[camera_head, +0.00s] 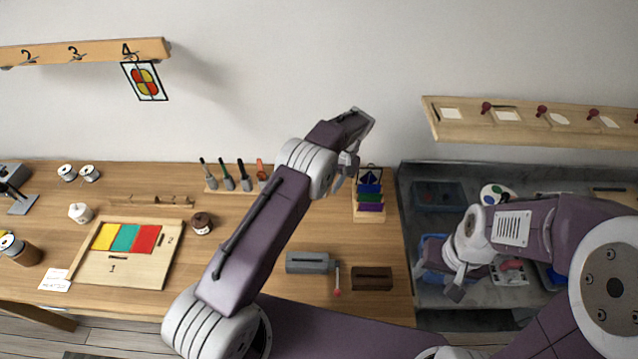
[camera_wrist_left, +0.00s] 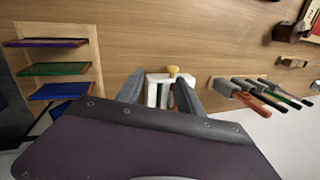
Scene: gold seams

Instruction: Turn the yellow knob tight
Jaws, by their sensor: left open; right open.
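The yellow knob (camera_wrist_left: 173,70) shows in the left wrist view, on top of a small white clamp-like piece (camera_wrist_left: 152,90) on the wooden bench. My left gripper (camera_wrist_left: 158,85) is open, with its two fingers either side of the white piece. I cannot tell whether they touch it. In the head view my left gripper (camera_head: 349,160) is at the back of the bench, and the knob is hidden behind my arm. My right gripper (camera_head: 457,284) is open over the grey basin at the right, away from the knob.
A rack of coloured slabs (camera_head: 369,205) stands close by my left gripper; a rack of upright tools (camera_head: 238,178) is left of it. A grey block (camera_head: 308,263) and a dark brown block (camera_head: 371,279) lie in front. A blue bin (camera_head: 432,252) is beside my right gripper.

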